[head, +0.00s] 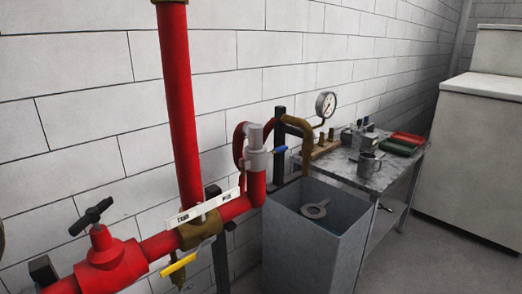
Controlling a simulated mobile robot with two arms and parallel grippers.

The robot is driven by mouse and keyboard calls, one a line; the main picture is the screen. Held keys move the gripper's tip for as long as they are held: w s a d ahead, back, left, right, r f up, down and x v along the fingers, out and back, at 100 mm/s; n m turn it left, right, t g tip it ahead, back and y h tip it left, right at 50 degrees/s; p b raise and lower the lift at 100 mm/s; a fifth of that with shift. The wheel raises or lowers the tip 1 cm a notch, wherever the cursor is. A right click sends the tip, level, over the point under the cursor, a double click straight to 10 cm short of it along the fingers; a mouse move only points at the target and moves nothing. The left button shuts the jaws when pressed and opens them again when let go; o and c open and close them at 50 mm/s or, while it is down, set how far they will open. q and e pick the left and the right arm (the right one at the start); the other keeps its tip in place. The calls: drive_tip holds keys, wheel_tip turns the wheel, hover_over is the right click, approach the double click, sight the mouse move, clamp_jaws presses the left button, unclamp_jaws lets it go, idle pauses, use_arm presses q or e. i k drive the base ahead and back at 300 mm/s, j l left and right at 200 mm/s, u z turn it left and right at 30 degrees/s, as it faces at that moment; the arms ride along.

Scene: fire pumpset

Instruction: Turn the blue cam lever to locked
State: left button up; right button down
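A small blue lever (280,149) sticks out to the right from a grey coupling (255,150) on top of a short upright red pipe end (256,185). The lever tilts slightly upward toward its right end. A dark red hose (239,146) loops beside the coupling on its left. I cannot tell from this view whether the lever's position is locked. Neither of my grippers shows in the head view.
A grey open bin (318,247) stands just below and right of the lever. Red pipework with a black-handled valve (91,217) and a yellow lever (178,264) runs at left. A brown bent pipe (300,125), gauge (326,105) and table (365,180) stand behind.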

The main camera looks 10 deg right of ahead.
sight(276, 150)
drive_tip(key=i+l+u, duration=0.1)
drive_tip(key=u, duration=0.3)
drive_tip(key=l+u, duration=0.25)
drive_tip(key=u, duration=0.2)
drive_tip(key=l+u, duration=0.2)
drive_tip(key=u, duration=0.2)
drive_tip(key=l+u, duration=0.15)
drive_tip(key=l, duration=0.3)
drive_tip(key=l+u, duration=0.15)
drive_tip(key=l, duration=0.25)
drive_tip(key=k+l+u, duration=0.1)
drive_tip(key=l, duration=0.35)
drive_tip(key=k+l+u, duration=0.15)
drive_tip(key=l, duration=0.25)
drive_tip(key=l+u, duration=0.15)
drive_tip(key=l, duration=0.25)
drive_tip(key=k+l+u, duration=0.15)
drive_tip(key=l, duration=0.25)
drive_tip(key=k+l+u, duration=0.1)
drive_tip(key=l, duration=0.3)
drive_tip(key=k, duration=0.1)
